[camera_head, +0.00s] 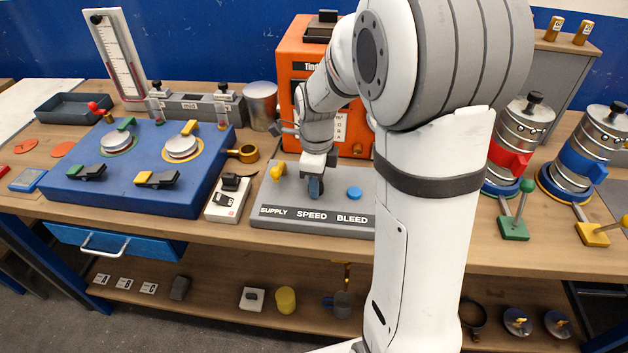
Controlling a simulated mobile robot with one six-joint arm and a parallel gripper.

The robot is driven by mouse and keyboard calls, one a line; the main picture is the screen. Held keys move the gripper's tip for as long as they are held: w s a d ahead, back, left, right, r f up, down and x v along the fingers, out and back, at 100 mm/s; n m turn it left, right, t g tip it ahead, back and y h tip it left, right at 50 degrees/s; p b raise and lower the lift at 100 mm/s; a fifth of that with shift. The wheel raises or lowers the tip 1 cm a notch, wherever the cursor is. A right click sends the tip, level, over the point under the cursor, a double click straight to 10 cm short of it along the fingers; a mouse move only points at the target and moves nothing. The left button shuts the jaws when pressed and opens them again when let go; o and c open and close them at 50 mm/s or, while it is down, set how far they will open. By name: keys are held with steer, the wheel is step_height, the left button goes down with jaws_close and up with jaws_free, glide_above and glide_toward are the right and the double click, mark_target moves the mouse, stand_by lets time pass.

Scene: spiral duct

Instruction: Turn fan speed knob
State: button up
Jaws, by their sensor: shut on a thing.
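A grey control panel (272,213) lies on the wooden bench, with the words SUPPLY, SPEED and BLEED on its front strip. A yellow knob (278,171) stands above SUPPLY and a blue round button (354,193) above BLEED. My gripper (316,188) reaches down onto the panel above the SPEED label. It is shut on a dark blue-grey knob, the speed knob, which is mostly hidden by the jaws. I cannot tell which way the knob points.
An orange cabinet (297,62) stands close behind the panel. A blue box (140,185) with levers and silver discs is at left, with a small white switch block (228,200) between. Red (507,152) and blue (585,160) banded canisters stand at right.

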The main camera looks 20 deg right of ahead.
steer(key=shift+w+r+m, duration=0.2)
steer(key=shift+w+m, duration=0.05)
steer(key=shift+m, duration=0.05)
stand_by(0.4)
steer(key=o, duration=0.8)
steer(key=shift+a+f, duration=0.1)
steer(key=shift+o, duration=0.9)
steer(key=shift+r, duration=3.85)
